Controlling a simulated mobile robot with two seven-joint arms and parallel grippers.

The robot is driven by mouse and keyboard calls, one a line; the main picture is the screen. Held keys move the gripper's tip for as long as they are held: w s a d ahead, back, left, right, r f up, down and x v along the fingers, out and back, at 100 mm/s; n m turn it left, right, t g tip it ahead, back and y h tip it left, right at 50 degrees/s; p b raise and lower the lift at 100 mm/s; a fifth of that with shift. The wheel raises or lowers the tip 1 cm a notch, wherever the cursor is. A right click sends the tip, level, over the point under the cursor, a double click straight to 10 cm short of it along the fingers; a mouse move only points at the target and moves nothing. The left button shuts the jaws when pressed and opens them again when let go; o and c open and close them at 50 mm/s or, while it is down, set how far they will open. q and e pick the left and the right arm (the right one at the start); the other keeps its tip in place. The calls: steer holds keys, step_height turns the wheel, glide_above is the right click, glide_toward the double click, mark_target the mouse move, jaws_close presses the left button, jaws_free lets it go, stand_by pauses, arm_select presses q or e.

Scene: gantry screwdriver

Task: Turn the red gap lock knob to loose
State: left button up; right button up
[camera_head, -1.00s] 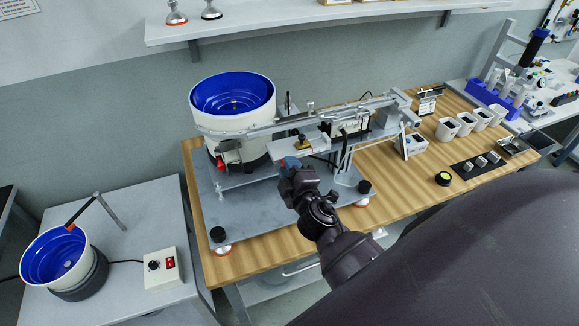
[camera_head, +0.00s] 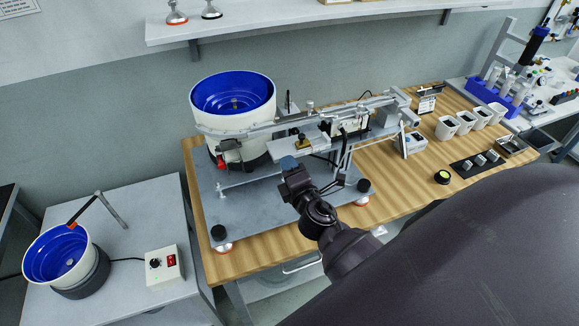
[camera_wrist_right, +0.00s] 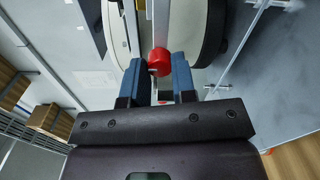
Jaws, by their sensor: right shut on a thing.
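The red knob (camera_wrist_right: 159,62) shows in the right wrist view between the two blue fingertips of my right gripper (camera_wrist_right: 159,78). The gripper is shut on it. In the head view my right gripper (camera_head: 289,165) is at the front of the feeder machine, below the track, and hides the knob. A knob setting or marking cannot be read. My left gripper is not in view.
The white feeder bowl with blue lining (camera_head: 233,97) stands left of the gripper. A red part (camera_head: 224,160) sits below it. The metal track (camera_head: 270,127) runs right above the gripper. The grey base plate (camera_head: 260,208) is mostly clear in front.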

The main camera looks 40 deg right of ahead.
stand_by(0.3)
steer(key=o, duration=0.9)
steer(key=shift+o, duration=0.2)
steer(key=b+v, duration=0.2)
steer(key=v, duration=0.8)
steer(key=shift+s, duration=0.35)
steer(key=shift+a, duration=0.2)
steer(key=s+a+f+m+g+y, duration=0.1)
steer(key=s+f+m+g+y, duration=0.2)
steer(key=f+m, duration=1.2)
steer(key=s+m+g, duration=0.1)
steer(key=s+g, duration=0.1)
steer(key=s, duration=0.2)
steer(key=shift+s+m+g+y, duration=0.3)
steer(key=shift+g+y, duration=0.1)
